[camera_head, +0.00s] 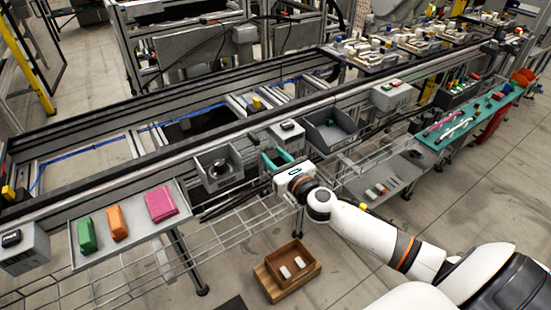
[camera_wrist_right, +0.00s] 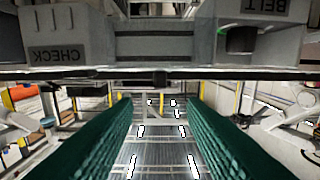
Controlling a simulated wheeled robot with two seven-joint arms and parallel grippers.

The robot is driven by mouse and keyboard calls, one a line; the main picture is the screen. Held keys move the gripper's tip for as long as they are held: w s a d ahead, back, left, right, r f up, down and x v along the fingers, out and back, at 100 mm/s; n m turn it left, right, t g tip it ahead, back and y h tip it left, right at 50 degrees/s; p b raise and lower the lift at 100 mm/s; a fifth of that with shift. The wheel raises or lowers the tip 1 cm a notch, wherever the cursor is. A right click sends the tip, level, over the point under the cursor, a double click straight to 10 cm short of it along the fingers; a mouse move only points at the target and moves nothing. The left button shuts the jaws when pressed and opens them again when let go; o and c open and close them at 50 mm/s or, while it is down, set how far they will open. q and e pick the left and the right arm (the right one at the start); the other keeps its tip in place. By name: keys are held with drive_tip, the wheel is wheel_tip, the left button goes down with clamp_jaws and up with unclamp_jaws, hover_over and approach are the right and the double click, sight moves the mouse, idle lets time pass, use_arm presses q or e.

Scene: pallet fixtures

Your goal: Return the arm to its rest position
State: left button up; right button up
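My right arm reaches in from the lower right in the head view. Its gripper (camera_head: 276,161) is at the front of the conveyor line, beside a grey bin (camera_head: 331,130) and a grey box fixture (camera_head: 219,168). The two teal fingers are apart with nothing between them. In the wrist view the green fingers (camera_wrist_right: 160,130) also stand wide apart, with empty space and the wire rack beyond. My left gripper is not in the head view.
A grey tray (camera_head: 147,222) holds green, orange and pink blocks at the left. A wooden box (camera_head: 287,271) with white pieces is on the floor below. Grey fixtures marked CHECK (camera_wrist_right: 66,40) and BELT (camera_wrist_right: 262,35) are close above the fingers in the wrist view.

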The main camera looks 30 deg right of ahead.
drive_tip(key=shift+s, duration=0.1)
idle(0.4)
drive_tip(key=s+d+f+m+g+h, duration=0.1)
drive_tip(key=s+f+m+g, duration=0.35)
drive_tip(key=f, duration=0.65)
drive_tip(key=s+d+f+m+g, duration=0.1)
drive_tip(key=s+f+m, duration=0.5)
drive_tip(key=f, duration=0.6)
drive_tip(key=s+d+f+m+g+h, duration=0.1)
drive_tip(key=s+f+m+g, duration=0.25)
drive_tip(key=f+m, duration=0.55)
drive_tip(key=s+a+f+m+g, duration=0.2)
drive_tip(key=s+a+f+m, duration=0.2)
drive_tip(key=s+f, duration=0.3)
drive_tip(key=s+a+f+m+g+y, duration=0.1)
drive_tip(key=s+a+f+m+g, duration=0.2)
drive_tip(key=s, duration=1.3)
drive_tip(key=s+a+f+m+g, duration=0.3)
drive_tip(key=s+f+m, duration=0.4)
drive_tip(key=s+f, duration=0.4)
drive_tip(key=shift+s+a, duration=0.7)
drive_tip(key=shift+a, duration=0.15)
drive_tip(key=shift+o, duration=0.2)
drive_tip(key=shift+m, duration=0.25)
